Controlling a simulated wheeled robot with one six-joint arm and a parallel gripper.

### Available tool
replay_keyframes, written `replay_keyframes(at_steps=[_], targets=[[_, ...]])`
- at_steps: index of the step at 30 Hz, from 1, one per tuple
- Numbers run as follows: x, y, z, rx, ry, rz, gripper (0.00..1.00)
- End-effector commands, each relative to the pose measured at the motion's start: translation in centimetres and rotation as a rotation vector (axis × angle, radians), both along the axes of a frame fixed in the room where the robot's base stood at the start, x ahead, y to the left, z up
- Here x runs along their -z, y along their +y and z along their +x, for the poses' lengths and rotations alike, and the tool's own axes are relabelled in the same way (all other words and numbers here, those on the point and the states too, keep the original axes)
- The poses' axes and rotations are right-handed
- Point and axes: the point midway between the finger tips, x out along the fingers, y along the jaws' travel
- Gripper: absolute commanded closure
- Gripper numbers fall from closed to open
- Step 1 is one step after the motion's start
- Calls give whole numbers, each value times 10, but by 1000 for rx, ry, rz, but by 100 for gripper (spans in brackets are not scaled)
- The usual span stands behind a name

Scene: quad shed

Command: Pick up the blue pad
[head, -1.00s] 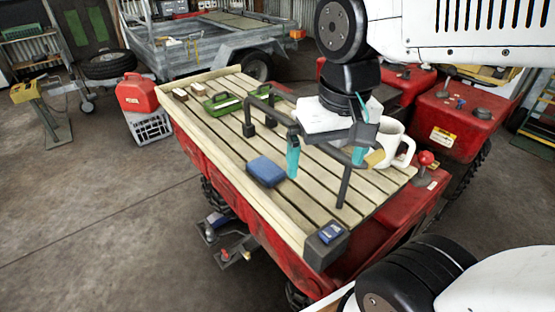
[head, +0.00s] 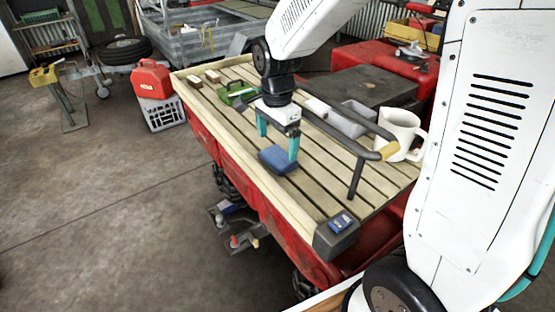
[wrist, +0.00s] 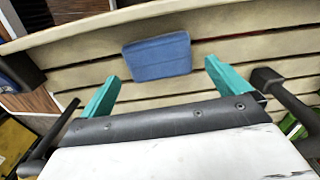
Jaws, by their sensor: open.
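The blue pad (head: 279,159) lies flat on the slatted wooden deck (head: 330,200) of the red vehicle. In the wrist view the blue pad (wrist: 157,57) lies ahead of and between my two teal fingers. My gripper (head: 279,146) is open and empty, its fingers pointing down close over the pad. In the wrist view my gripper (wrist: 160,85) has its fingers spread wider than the pad. In the head view one finger stands in front of the pad's right part; I cannot tell whether it touches.
A dark tubular rail (head: 335,135) runs beside my gripper on the right. A white mug (head: 399,135) and a grey bin (head: 352,117) stand beyond it. A green object (head: 237,92) and small blocks (head: 213,76) lie at the far left. A dark blue box (head: 341,222) sits at the near corner.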

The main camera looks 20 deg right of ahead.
Motion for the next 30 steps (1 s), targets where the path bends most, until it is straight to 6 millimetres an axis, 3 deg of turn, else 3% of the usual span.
replay_keyframes(at_steps=[9, 17, 21, 30], targets=[[44, -2, -3, -2, 4, 0, 0], [47, -2, -2, -2, 0, 0, 0], [47, -2, -2, -2, 0, 0, 31], [45, -2, -2, -2, 0, 0, 32]])
